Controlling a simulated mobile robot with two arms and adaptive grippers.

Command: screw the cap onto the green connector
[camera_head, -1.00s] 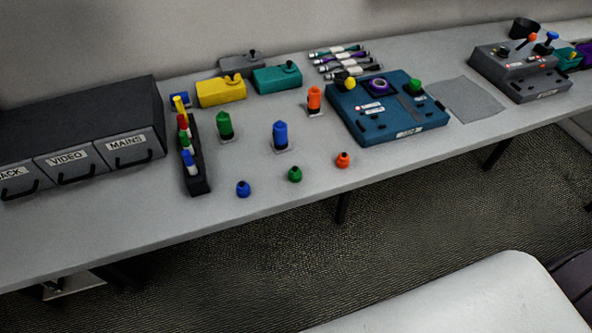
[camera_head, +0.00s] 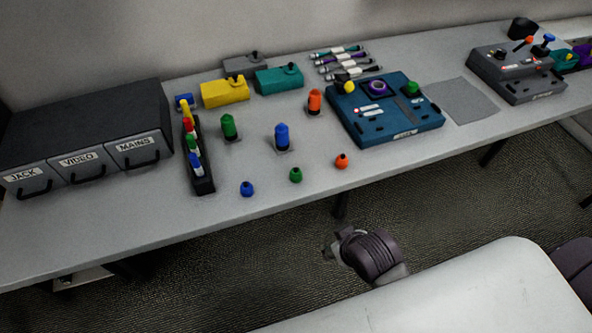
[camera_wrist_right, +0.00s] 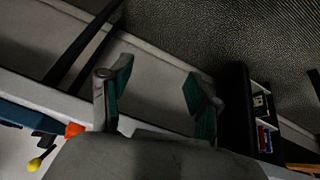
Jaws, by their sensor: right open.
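The green connector (camera_head: 228,127) stands upright on a small plate on the table, left of the blue connector (camera_head: 282,136). The small green cap (camera_head: 296,174) sits near the table's front edge, between a blue cap (camera_head: 247,188) and an orange cap (camera_head: 341,161). It is apart from the connector. My right gripper (camera_head: 334,243) is in front of the table and apart from the caps. In the right wrist view, its two green-padded fingers (camera_wrist_right: 157,96) are spread with nothing between them. My left gripper is not seen.
An orange connector (camera_head: 314,102) stands behind the caps. A dark rack of coloured pieces (camera_head: 205,184) lies left of the green connector. A blue control box (camera_head: 415,127) sits to the right. The table's front edge lies between my right gripper and the caps.

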